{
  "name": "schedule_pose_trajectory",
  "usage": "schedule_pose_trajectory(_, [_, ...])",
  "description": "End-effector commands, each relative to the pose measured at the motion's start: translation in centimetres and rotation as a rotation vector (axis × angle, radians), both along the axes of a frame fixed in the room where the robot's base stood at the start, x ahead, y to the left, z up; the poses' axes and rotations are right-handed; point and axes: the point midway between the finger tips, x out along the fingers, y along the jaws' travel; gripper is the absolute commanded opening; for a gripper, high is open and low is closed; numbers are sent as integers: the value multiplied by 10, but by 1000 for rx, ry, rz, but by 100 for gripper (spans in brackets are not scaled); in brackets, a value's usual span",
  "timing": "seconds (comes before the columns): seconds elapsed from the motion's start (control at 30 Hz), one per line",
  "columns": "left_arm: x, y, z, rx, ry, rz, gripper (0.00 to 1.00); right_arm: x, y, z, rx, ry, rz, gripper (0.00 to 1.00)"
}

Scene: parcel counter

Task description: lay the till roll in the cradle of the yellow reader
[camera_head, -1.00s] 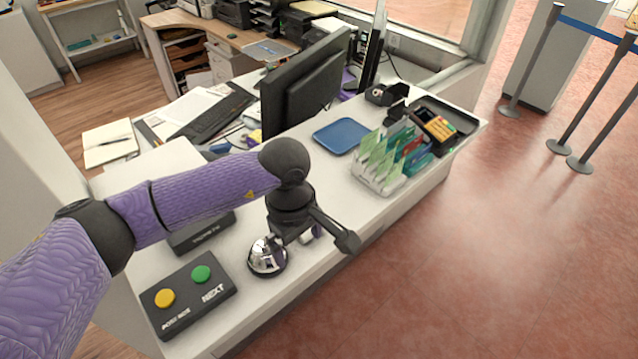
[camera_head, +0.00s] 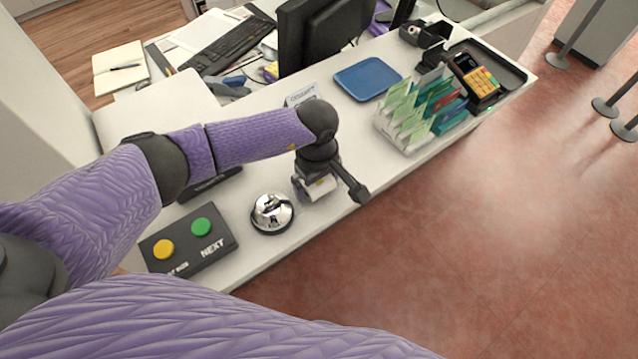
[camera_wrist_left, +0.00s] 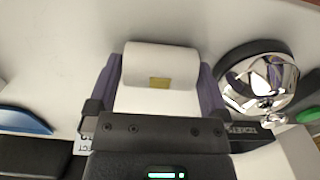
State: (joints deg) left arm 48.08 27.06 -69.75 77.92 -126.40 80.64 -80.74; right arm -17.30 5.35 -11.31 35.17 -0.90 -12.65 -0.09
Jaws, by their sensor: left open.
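The till roll (camera_head: 321,188) is a white cylinder on the counter, just right of the chrome bell. In the left wrist view the till roll (camera_wrist_left: 160,62) lies crosswise with a small tan patch on it. My left gripper (camera_head: 314,190) points down over it. In the left wrist view the open left gripper (camera_wrist_left: 160,85) has one purple finger at each end of the roll; I cannot tell whether they touch it. The yellow reader (camera_head: 481,82) has yellow keys and sits in a black tray at the counter's far right; its cradle cannot be made out separately. My right gripper is not in view.
The bell (camera_head: 272,213) and a black button box (camera_head: 190,240) stand left of the roll. A card rack (camera_head: 415,115) and a blue tray (camera_head: 367,79) lie between roll and reader. A monitor (camera_head: 320,35) stands behind. The counter's front edge is close to the roll.

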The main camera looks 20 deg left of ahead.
Motion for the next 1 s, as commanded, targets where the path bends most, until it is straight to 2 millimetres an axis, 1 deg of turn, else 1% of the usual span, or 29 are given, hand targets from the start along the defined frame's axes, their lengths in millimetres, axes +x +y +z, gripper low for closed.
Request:
schedule_pose_trajectory(0.07, [0,0,1,0,0,0,100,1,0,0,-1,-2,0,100])
schedule_pose_trajectory(0.1, [0,0,1,-1,-1,0,96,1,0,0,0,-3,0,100])
schedule_pose_trajectory(0.17, [0,0,1,-1,-1,0,83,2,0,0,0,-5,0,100])
schedule_pose_trajectory(0.2, [0,0,1,-1,-1,0,75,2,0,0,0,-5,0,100])
schedule_pose_trajectory(0.27, [0,0,1,-1,-1,0,62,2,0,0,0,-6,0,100])
schedule_pose_trajectory(0.3, [0,0,1,-1,-1,0,53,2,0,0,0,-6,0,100])
schedule_pose_trajectory(0.37, [0,0,1,-1,-1,0,41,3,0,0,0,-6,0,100])
schedule_pose_trajectory(0.4, [0,0,1,-1,-1,0,32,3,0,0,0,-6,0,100])
schedule_pose_trajectory(0.43, [0,0,1,-1,-1,0,26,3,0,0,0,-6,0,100])
schedule_pose_trajectory(0.67, [1,0,4,-1,-2,0,26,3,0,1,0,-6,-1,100])
schedule_pose_trajectory(0.77, [1,0,23,-2,-5,-2,26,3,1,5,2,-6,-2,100])
schedule_pose_trajectory(0.9, [1,0,61,-1,-6,-1,26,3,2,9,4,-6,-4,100])
schedule_pose_trajectory(1.0, [1,0,83,-1,-4,-1,26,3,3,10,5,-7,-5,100])
